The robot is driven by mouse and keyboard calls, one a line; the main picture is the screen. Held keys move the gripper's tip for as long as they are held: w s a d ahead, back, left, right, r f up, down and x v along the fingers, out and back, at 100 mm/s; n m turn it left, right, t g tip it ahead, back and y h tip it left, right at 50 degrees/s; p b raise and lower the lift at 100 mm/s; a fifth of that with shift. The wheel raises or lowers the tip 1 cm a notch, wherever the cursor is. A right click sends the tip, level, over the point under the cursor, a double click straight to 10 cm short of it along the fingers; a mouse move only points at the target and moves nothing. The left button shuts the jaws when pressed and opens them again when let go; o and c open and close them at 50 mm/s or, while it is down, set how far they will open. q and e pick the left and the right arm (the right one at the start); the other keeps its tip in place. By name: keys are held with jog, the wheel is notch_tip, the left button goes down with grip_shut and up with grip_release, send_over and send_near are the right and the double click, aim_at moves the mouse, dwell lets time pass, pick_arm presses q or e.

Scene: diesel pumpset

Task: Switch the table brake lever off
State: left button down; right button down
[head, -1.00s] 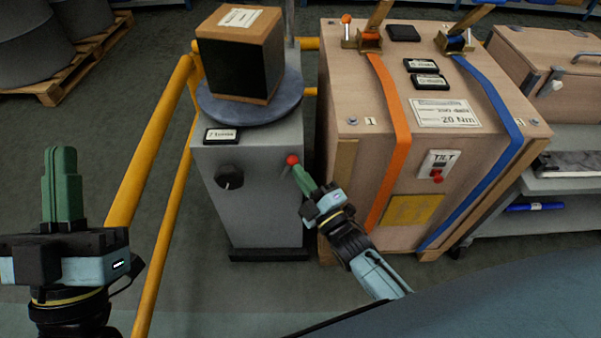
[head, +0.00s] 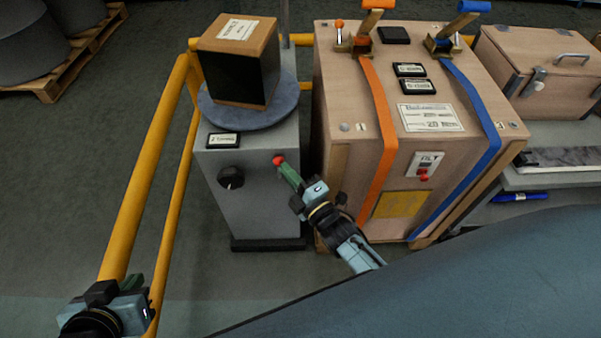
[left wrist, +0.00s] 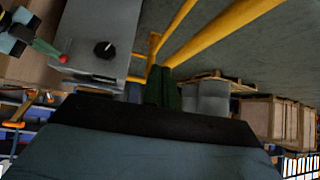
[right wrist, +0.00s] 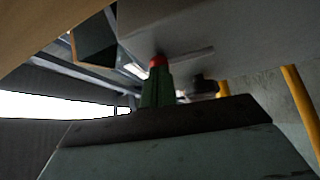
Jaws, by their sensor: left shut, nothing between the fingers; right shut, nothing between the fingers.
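The brake lever, with its red ball knob (head: 278,160), is on the front of the grey pedestal (head: 262,205) under the round turntable (head: 225,114). My right gripper (head: 290,176) is shut, with its green fingertips at the red knob. In the right wrist view the red knob (right wrist: 157,61) shows just past the fingertips; whether they touch cannot be told. The lever's shaft is hidden behind the fingers. My left gripper (head: 132,284) is shut and empty at the lower left, far from the pedestal. The red knob also shows in the left wrist view (left wrist: 64,59).
A dark-faced box (head: 240,62) sits on the turntable. A black dial (head: 231,177) is left of the lever. A strapped wooden crate (head: 335,150) stands close on the right. Yellow rails (head: 150,165) run along the left.

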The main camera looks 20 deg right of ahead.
pick_arm(q)
jog(key=s+a+f+g+y+p, duration=0.1)
jog(key=s+a+f+g+p, duration=0.2)
jog(key=s+a+f+g, duration=0.1)
notch_tip(320, 180, down, 3)
jog(key=s+g, duration=0.1)
jog(key=s, duration=0.1)
jog(key=shift+s+f+y, duration=0.2)
jog(key=shift+s+y, duration=0.1)
jog(key=shift+s, duration=0.05)
pick_arm(e)
jog(key=shift+w+a+r+n+g, duration=0.1)
jog(key=shift+w+a+n+g, duration=0.05)
jog(key=shift+a+n+g, duration=0.4)
jog(key=shift+w+a+r+n+g, duration=0.1)
jog(key=shift+w+a+n+g, duration=0.2)
jog(key=shift+n, duration=0.35)
jog(key=shift+s+d, duration=0.1)
jog(key=shift+s, duration=0.1)
